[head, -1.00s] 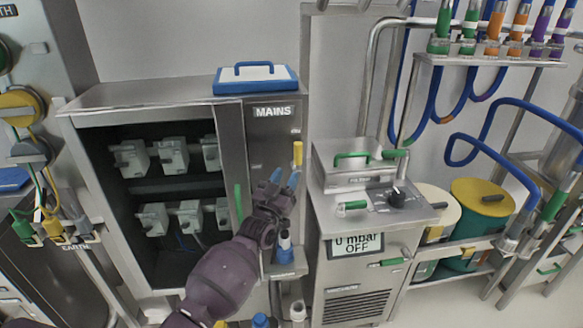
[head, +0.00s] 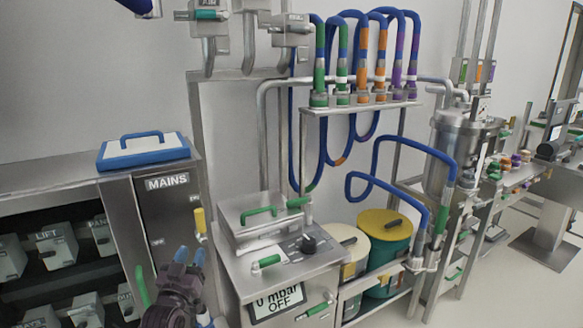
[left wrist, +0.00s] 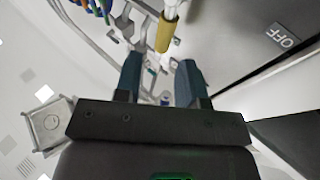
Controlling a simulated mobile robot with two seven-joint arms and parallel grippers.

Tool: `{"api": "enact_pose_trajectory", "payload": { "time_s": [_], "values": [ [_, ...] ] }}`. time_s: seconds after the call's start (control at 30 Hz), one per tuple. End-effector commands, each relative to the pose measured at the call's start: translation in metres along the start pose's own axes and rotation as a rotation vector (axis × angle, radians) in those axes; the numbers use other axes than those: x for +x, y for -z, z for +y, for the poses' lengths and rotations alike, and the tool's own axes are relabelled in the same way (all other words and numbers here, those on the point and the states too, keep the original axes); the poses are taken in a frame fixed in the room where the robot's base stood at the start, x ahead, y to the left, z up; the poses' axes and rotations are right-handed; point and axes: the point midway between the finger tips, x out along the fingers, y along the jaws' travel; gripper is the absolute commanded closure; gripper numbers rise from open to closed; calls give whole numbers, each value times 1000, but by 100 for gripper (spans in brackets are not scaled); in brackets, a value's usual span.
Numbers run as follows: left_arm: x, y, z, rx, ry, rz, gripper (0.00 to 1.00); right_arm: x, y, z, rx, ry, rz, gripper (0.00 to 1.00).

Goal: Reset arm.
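My left gripper (head: 189,258) is dark with blue fingertips and stands in front of the MAINS cabinet's front panel (head: 160,215), low in the head view. In the left wrist view its two fingers (left wrist: 159,82) are apart with nothing held between them. The yellow-tipped switch handle (head: 200,221) on the MAINS panel is above the gripper in the head view. In the left wrist view the yellow handle (left wrist: 167,32) is beyond the fingertips, apart from them.
A blue-and-white lid (head: 143,151) with a handle lies on the cabinet. To the right stands a pump unit (head: 285,262) whose display reads 0 mbar OFF. Yellow-lidded drums (head: 385,224) and a hose rack (head: 365,105) are further right. Open floor lies at lower right.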

Motion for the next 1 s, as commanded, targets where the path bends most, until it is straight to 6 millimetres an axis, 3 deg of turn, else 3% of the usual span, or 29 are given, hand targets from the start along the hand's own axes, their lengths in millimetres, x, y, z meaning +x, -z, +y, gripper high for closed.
{"api": "enact_pose_trajectory", "payload": {
  "time_s": [0.07, 0.17, 0.47, 0.7, 1.0],
  "values": [
    [3, 9, 8, 10, -20, -25, 63, 1, 1, 0, 0, 0, 2, 57],
    [-9, 6, 16, 24, -38, -87, 63, 2, 2, 0, -1, 1, 4, 57],
    [-90, -30, 26, 61, -46, -311, 63, 3, 5, 0, -1, 2, 10, 57],
    [-194, -64, 27, 82, -26, -525, 63, 2, 4, 0, -1, 1, 8, 57],
    [-326, -89, 28, 74, 11, -734, 63, -2, -2, 0, 1, -1, -5, 57]
  ]
}}
